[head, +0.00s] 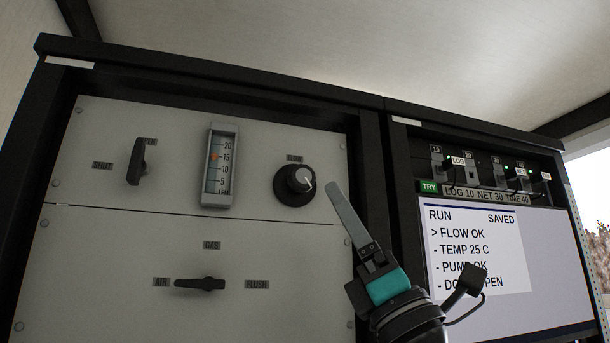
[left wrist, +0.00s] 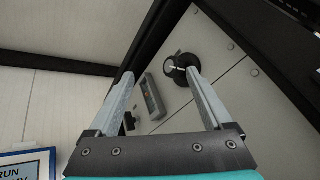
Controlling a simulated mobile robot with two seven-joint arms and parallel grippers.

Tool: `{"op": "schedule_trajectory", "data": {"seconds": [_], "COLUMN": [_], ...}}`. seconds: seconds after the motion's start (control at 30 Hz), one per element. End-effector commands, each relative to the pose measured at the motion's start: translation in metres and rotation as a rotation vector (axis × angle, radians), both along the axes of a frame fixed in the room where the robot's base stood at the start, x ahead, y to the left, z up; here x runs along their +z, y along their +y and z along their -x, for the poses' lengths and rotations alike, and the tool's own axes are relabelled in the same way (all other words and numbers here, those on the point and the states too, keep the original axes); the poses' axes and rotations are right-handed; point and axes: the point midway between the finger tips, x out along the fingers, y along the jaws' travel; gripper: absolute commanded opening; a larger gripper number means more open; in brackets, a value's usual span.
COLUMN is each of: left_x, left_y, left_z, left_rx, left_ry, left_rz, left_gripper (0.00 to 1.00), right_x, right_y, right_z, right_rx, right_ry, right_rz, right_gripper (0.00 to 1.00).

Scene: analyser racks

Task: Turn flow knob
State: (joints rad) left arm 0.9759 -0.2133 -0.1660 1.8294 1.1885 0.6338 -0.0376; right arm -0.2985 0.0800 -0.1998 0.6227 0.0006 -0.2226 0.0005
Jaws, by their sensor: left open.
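The flow knob (head: 291,187) is a round black dial with a grey cap, under a FLOW label on the grey panel. My left gripper (head: 337,197) is just right of the knob in the head view, its fingers pointing up toward the panel; one finger hides the other there. In the left wrist view the gripper (left wrist: 160,76) is open with nothing between its fingers. The knob (left wrist: 178,66) shows there beyond the fingers, near the tip of the right one, which covers part of it. Contact cannot be told. My right gripper is not in view.
A flow gauge (head: 220,167) with an orange float near 15 is left of the knob. A SHUT/OPEN handle (head: 138,163) stands upright and a GAS handle (head: 201,284) lies level. A screen (head: 480,250) reading "FLOW OK" and several small switches are to the right.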

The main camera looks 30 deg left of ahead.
Motion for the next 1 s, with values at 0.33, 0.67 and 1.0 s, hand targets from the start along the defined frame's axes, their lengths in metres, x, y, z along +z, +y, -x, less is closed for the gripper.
{"op": "schedule_trajectory", "data": {"seconds": [0.33,0.67,1.0], "left_x": [0.059,0.08,0.081], "left_y": [0.035,-0.008,-0.031], "left_z": [0.036,0.058,0.069], "left_rx": [-0.286,-0.561,-0.636], "left_ry": [-0.191,-0.096,-0.007], "left_rz": [0.613,1.033,1.151], "left_gripper": [0.84,0.84,0.84], "right_x": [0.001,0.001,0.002], "right_y": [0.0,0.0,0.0], "right_z": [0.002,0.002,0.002], "right_rx": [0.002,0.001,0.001], "right_ry": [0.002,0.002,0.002], "right_rz": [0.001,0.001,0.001], "right_gripper": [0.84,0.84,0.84]}}
